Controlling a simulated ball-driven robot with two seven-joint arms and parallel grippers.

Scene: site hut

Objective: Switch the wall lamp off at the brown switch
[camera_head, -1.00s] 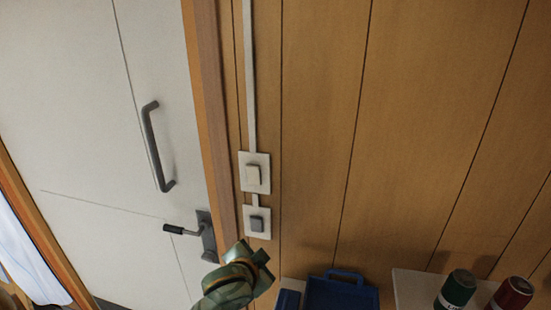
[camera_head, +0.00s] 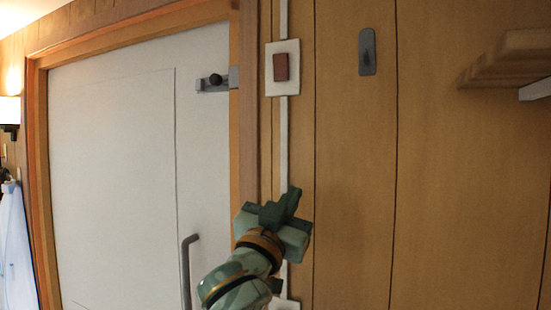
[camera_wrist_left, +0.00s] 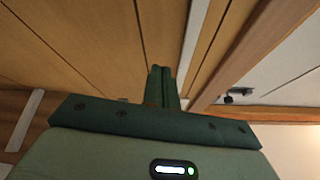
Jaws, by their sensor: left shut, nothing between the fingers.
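The brown switch (camera_head: 281,67) is a reddish-brown rocker on a white plate (camera_head: 271,90) on the wood wall, just right of the door frame, at the top middle of the head view. The wall lamp (camera_head: 9,108) is at the far left edge of the head view; its shade is bright and the wall near it glows. My left gripper (camera_head: 290,197) is below the brown switch and apart from it, in front of the conduit. Its fingers are shut and empty, also in the left wrist view (camera_wrist_left: 160,84). My right gripper is out of view.
A white door (camera_head: 120,150) with a bolt (camera_head: 214,82) and a pull handle (camera_head: 187,265) is at left. A grey hook plate (camera_head: 367,52) and a wooden shelf (camera_head: 510,58) are on the wall at right. The wall directly around the brown switch is clear.

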